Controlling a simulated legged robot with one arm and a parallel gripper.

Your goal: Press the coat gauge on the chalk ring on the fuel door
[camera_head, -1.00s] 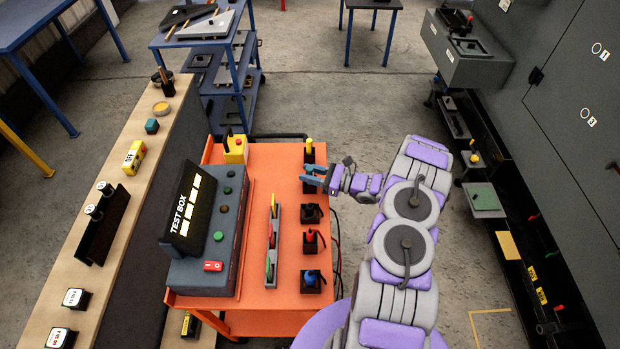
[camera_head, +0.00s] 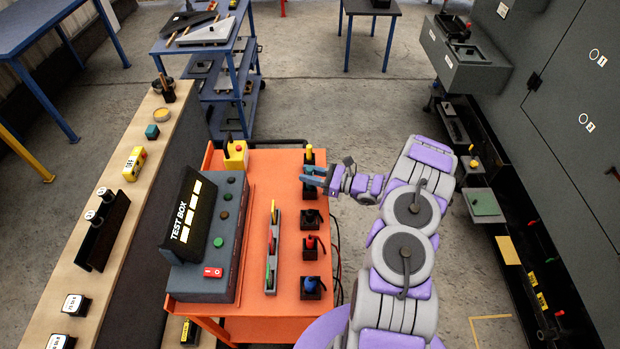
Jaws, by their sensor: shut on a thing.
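My gripper (camera_head: 314,176) is at the far black holder on the orange cart (camera_head: 260,280), with its blue fingers shut on a yellow-topped dark tool (camera_head: 308,155). The tool stands upright in or just over its holder; I cannot tell which, as the fingers cover its lower part. No label shows which tool is the coat gauge. On the grey enclosure (camera_head: 555,130) at the right are two pale rings, an upper ring (camera_head: 594,54) marked 1 and a lower ring (camera_head: 583,119) with a small unclear mark. I cannot tell which panel is the fuel door.
Nearer holders on the cart carry a black tool (camera_head: 311,217), a red tool (camera_head: 311,243) and a blue tool (camera_head: 311,285). A test box (camera_head: 205,240) fills the cart's left side. A grey box (camera_head: 465,60) juts from the enclosure.

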